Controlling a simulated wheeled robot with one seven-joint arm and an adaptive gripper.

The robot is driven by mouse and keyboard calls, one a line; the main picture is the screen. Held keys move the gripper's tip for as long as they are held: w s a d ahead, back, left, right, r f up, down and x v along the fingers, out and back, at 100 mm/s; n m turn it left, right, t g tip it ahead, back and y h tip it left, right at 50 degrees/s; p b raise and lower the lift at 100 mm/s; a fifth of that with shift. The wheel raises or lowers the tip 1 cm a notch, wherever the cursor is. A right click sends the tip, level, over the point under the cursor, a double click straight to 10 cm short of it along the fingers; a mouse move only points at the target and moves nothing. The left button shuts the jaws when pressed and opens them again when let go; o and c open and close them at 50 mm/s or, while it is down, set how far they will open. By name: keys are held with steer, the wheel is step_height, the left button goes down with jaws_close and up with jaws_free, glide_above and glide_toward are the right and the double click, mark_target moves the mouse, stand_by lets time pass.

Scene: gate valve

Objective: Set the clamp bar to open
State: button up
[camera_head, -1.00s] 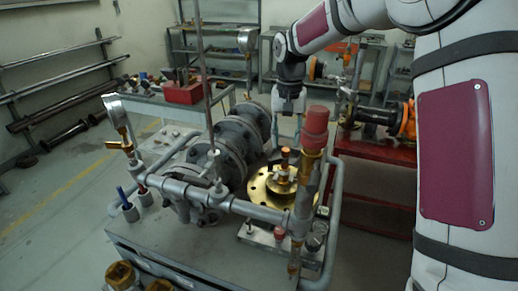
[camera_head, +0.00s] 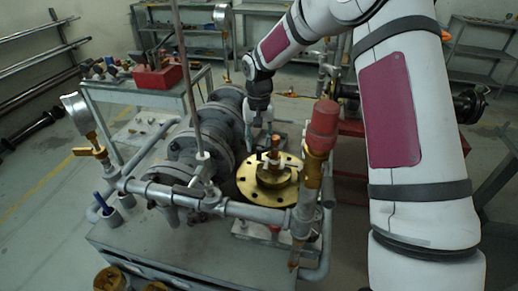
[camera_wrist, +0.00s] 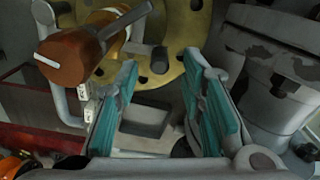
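The brass flange (camera_head: 245,182) stands on the bench with a copper-coloured stem (camera_head: 275,143) at its centre. A pale bar, which looks like the clamp bar (camera_head: 288,161), crosses near the stem. In the wrist view the brass flange (camera_wrist: 190,22) is at the top. The copper-coloured cylinder (camera_wrist: 68,57) is at upper left, with a grey bar (camera_wrist: 124,20) reaching up right from it. My gripper (camera_wrist: 160,68) has its teal-padded fingers apart and nothing between them. In the head view my gripper (camera_head: 260,128) hangs behind the flange, apart from the stem. Its fingertips are small there.
A red-capped vertical fitting (camera_head: 322,125) stands right of the flange. Grey flanged pipework (camera_head: 215,130) is on its left, close to my gripper. A grey pipe (camera_head: 250,210) runs across the front. A pressure gauge (camera_head: 76,105) rises at left.

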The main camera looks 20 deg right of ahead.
mark_target(259, 148)
steer(key=shift+f, duration=1.75)
jaws_close()
